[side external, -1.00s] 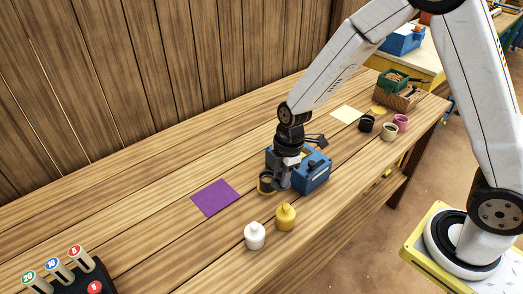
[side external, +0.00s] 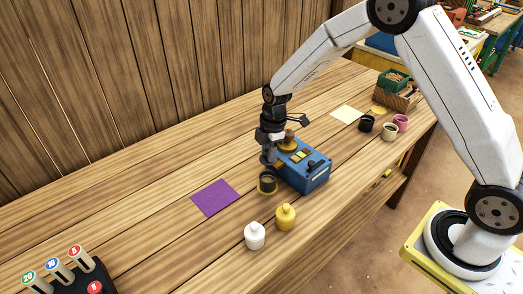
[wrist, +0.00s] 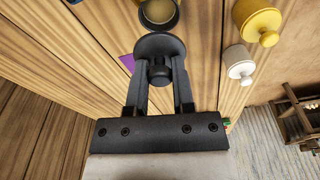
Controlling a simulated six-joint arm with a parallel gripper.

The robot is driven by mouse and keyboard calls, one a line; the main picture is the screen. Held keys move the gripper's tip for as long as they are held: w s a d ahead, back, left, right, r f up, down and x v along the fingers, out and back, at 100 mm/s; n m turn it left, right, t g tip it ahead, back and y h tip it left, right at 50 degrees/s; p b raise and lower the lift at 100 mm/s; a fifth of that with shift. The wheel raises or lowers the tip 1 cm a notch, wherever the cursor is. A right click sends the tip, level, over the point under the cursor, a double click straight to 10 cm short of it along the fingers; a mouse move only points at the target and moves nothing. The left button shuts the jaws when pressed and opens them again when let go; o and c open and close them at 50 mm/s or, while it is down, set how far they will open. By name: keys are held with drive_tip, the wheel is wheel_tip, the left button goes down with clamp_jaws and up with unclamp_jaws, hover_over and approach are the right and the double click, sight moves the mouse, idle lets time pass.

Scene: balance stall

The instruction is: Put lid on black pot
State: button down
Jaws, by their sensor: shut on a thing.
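My gripper (wrist: 159,95) is shut on a black lid (wrist: 160,45), a disc with a knob between the two fingers. In the side external view, my gripper (side external: 268,158) is raised just above and behind a small dark open pot (side external: 267,183). The pot has yellowish colour around its lower part. In the wrist view, the pot's open mouth (wrist: 158,12) shows beyond the lid at the top edge, partly cut off. The lid is apart from the pot in that view. In the side external view, the lid is too small to make out clearly.
A blue box (side external: 315,178) with a yellow round piece on top stands close right of the pot. White (side external: 254,236) and yellow (side external: 286,217) lidded pots stand in front. A purple mat (side external: 215,198) lies left. Black (side external: 366,124), cream and pink cups stand farther back.

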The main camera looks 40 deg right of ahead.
drive_tip(key=shift+f, duration=0.1)
drive_tip(key=shift+f, duration=2.95)
drive_tip(key=shift+f, duration=0.25)
idle(0.4)
unclamp_jaws()
idle(0.3)
drive_tip(key=shift+r, duration=0.15)
drive_tip(key=shift+r, duration=3.4)
